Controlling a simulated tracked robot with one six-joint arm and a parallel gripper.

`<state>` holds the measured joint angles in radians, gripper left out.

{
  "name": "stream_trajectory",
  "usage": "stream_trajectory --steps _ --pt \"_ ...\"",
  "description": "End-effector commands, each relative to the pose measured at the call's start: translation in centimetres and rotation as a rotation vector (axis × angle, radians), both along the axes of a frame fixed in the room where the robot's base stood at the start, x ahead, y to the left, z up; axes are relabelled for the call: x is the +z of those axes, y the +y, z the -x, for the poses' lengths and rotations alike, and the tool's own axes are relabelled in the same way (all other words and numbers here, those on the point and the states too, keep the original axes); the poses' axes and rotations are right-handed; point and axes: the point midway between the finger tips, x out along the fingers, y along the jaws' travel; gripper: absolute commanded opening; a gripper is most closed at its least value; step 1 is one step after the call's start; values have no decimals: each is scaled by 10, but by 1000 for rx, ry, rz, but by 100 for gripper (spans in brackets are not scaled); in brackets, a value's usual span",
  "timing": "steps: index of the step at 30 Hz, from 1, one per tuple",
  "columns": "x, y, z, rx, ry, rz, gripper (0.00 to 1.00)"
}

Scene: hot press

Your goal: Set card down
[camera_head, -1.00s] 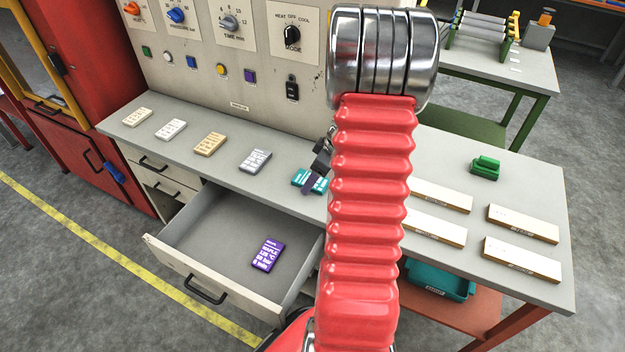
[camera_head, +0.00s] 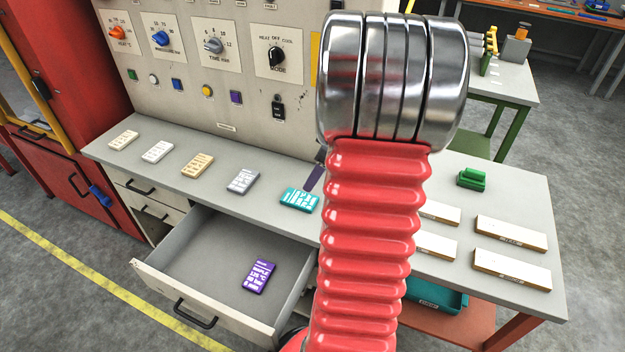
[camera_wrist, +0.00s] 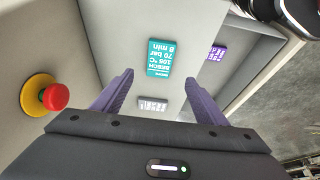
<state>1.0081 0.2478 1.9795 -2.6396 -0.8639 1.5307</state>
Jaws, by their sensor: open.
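The teal card (camera_head: 299,199) lies flat on the grey counter, at the right end of a row of cards. In the wrist view the teal card (camera_wrist: 158,57) reads BEECH, 105 °C, 70 bar, 8 min. My gripper (camera_wrist: 159,79) is open and empty, its two purple fingers spread apart, with the card showing beyond and between the tips. In the head view one purple finger (camera_head: 314,178) shows just behind the card, apart from it. My red arm hides the rest of the gripper there.
White (camera_head: 157,151), tan (camera_head: 197,165) and grey (camera_head: 242,181) cards lie along the counter. An open drawer (camera_head: 190,262) below holds a purple card (camera_head: 260,276). A red emergency button (camera_wrist: 55,97) sits on the panel. Pale boards (camera_head: 512,268) lie at right.

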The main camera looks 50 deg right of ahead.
Motion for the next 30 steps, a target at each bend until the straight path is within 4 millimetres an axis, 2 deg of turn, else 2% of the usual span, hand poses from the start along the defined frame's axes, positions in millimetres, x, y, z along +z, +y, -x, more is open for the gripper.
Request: stream_trajectory --steps 23,26,30 --pt "2 1 -3 1 -7 4 67" --pt "10 4 -15 4 -44 25 67" --pt "36 14 -51 4 -156 90 67"
